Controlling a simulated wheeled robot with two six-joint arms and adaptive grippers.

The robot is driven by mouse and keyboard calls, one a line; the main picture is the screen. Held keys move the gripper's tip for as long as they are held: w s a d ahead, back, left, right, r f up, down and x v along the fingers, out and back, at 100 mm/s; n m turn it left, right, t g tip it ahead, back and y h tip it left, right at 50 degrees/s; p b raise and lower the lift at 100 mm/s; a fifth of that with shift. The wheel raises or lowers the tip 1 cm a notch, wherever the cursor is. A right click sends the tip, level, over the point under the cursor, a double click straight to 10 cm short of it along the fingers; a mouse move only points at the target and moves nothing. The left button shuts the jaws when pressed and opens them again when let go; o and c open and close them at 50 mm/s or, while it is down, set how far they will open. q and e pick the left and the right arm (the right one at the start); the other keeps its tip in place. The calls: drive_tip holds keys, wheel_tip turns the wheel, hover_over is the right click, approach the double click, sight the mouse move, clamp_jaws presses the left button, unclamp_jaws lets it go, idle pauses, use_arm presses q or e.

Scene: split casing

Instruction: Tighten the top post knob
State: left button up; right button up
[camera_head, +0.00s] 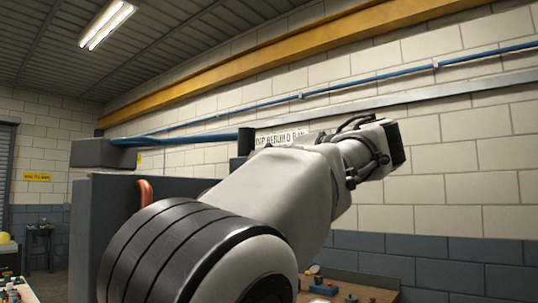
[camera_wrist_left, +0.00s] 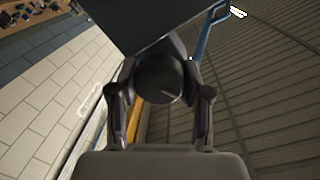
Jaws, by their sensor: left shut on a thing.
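In the left wrist view a round dark knob (camera_wrist_left: 160,86) with a pale line on its face sits between the fingers of my left gripper (camera_wrist_left: 160,70). The fingers are shut on it from both sides. A dark grey block (camera_wrist_left: 150,22) lies just beyond the knob and fills the top of that view. In the head view a large grey casing (camera_head: 92,225) stands at the left, with a grey block (camera_head: 103,153) above it. My pale arm covers much of the casing. The knob and the left fingertips cannot be made out there. My right gripper is in neither view.
A red curved handle (camera_head: 145,193) shows on the casing beside my arm. A wooden bench (camera_head: 372,290) with small items stands below by the wall. A blue pipe (camera_head: 340,92) and a yellow beam (camera_head: 300,43) run along the brick wall. Air right of my arm is clear.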

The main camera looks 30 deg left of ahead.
use_arm(q)
drive_tip(key=m+p, duration=0.2)
drive_tip(key=m, duration=0.1)
drive_tip(key=shift+r, duration=0.35)
drive_tip(key=shift+f+m+g+p, duration=0.15)
drive_tip(key=shift+m+g+p, duration=0.15)
drive_tip(key=shift+m+p, duration=0.55)
drive_tip(key=shift+f, duration=0.1)
drive_tip(key=o, duration=1.2)
drive_tip(key=shift+a, duration=0.1)
drive_tip(key=shift+c, duration=0.2)
